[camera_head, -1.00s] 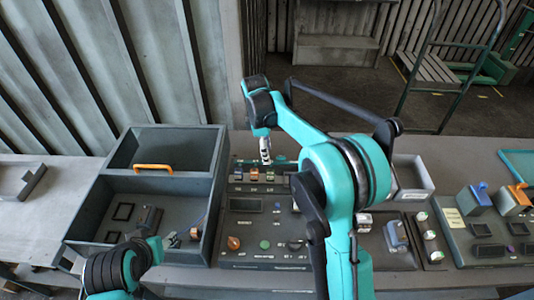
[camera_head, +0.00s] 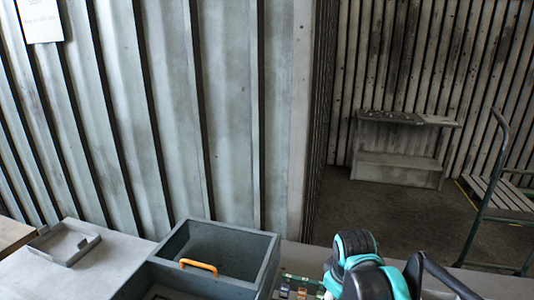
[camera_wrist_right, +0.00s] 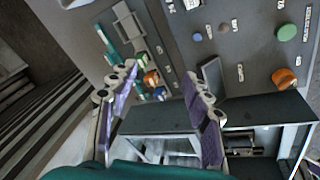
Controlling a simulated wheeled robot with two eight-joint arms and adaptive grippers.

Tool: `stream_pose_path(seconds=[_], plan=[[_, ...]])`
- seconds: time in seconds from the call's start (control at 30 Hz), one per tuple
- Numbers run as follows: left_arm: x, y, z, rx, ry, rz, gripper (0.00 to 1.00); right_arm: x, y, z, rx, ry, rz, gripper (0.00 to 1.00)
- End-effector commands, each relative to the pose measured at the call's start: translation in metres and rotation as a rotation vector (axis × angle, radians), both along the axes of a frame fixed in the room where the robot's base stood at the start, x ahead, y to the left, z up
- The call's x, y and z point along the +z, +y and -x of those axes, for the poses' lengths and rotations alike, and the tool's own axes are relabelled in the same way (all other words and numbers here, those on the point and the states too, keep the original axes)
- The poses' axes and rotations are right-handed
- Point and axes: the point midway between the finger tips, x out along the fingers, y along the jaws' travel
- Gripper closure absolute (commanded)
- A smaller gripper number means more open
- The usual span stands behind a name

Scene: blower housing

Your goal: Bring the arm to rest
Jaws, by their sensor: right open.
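My right arm (camera_head: 362,265) shows in the head view at the bottom edge, right of centre, as teal and black links. Its gripper is out of that view. In the right wrist view my right gripper (camera_wrist_right: 160,76) is open, its two purple-padded fingers apart with nothing held between them. Beyond the fingers lies the grey control panel (camera_wrist_right: 215,50), with a green knob (camera_wrist_right: 287,33) and an orange knob (camera_wrist_right: 284,78). Several small coloured parts show between and beside the fingers. My left gripper is in neither current view.
A grey bin (camera_head: 225,240) with an orange handle (camera_head: 199,267) stands on the bench, left of my right arm. A small grey tray (camera_head: 64,244) lies further left. A trolley (camera_head: 500,195) and a low shelf (camera_head: 400,150) stand behind. Corrugated wall backs the bench.

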Motion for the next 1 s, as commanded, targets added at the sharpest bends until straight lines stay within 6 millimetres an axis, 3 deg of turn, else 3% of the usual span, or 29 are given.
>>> stream_pose_path(seconds=[0.03, 0.3, 0.5, 0.7, 1.0], plan=[[-0.004, 0.000, 0.000, 0.000, 0.000, 0.000, 0.51, -0.003, -0.001, 0.016, -0.049, -0.029, -0.021, 0.51], [-0.015, 0.000, 0.000, 0.000, 0.000, 0.000, 0.51, -0.025, -0.003, 0.083, -0.335, -0.196, -0.167, 0.51], [-0.021, 0.000, 0.000, 0.000, 0.000, 0.000, 0.51, -0.049, -0.004, 0.117, -0.501, -0.290, -0.275, 0.51], [-0.023, 0.000, 0.000, 0.000, 0.000, 0.000, 0.51, -0.061, -0.004, 0.130, -0.574, -0.330, -0.327, 0.51], [-0.023, 0.000, 0.000, 0.000, 0.000, 0.000, 0.51, -0.061, -0.004, 0.130, -0.582, -0.333, -0.333, 0.51]])
